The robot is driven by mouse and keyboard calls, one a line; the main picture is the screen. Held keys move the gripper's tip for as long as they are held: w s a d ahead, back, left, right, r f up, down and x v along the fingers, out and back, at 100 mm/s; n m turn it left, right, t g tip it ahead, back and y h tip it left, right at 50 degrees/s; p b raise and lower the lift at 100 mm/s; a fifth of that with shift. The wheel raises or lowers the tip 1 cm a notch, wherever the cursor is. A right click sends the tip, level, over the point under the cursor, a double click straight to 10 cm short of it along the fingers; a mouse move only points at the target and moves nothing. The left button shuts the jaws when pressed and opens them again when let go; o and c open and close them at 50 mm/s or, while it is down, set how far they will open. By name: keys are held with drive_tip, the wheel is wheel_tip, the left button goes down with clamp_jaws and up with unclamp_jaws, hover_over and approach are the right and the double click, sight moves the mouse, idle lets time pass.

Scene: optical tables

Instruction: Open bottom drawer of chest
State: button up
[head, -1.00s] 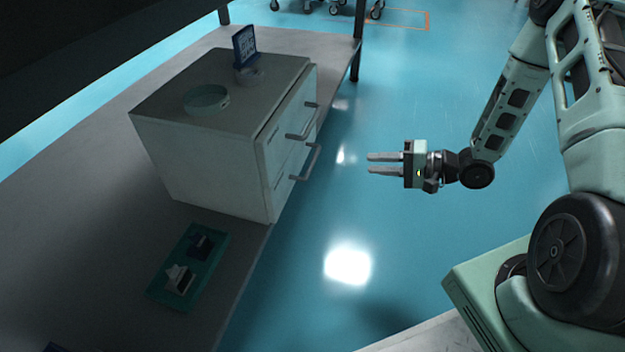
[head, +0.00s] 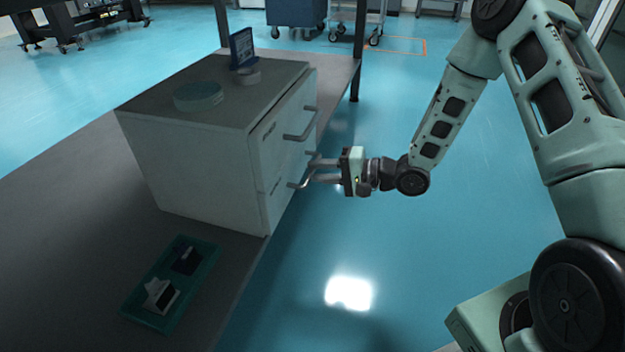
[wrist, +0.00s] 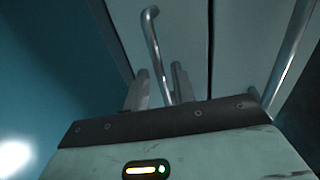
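The white chest (head: 190,165) stands on the grey table and has two drawer fronts on its right side. The bottom drawer's bar handle (head: 298,185) is partly hidden by my gripper (head: 312,168). The upper drawer's handle (head: 300,136) is above it. In the wrist view, the bottom handle (wrist: 155,45) runs down between the two fingers of my gripper (wrist: 158,88). A gap shows between the fingers, so the gripper is open around the handle, whose lower end is hidden. The upper handle (wrist: 290,55) is at the right. The bottom drawer looks closed.
A round pale green dish (head: 198,97) and a blue upright card (head: 241,48) on a round base are on the chest. A green tray (head: 131,313) with small items lies on the table (head: 60,220) in front.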

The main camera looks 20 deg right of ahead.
drive_tip(key=shift+b+x, duration=0.3)
drive_tip(key=shift+x, duration=0.85)
clamp_jaws()
drive_tip(key=f+p+v, duration=0.2)
drive_tip(key=p+v, duration=0.4)
drive_tip(key=v, duration=0.4)
drive_tip(key=f+p+v, duration=0.2)
drive_tip(key=p+v, duration=0.4)
drive_tip(key=v, duration=0.4)
drive_tip(key=shift+s+d+p, duration=0.35)
drive_tip(key=shift+s+d, duration=0.1)
drive_tip(key=shift+d, duration=0.05)
drive_tip(key=shift+r, duration=0.1)
unclamp_jaws()
drive_tip(key=shift+d, duration=0.1)
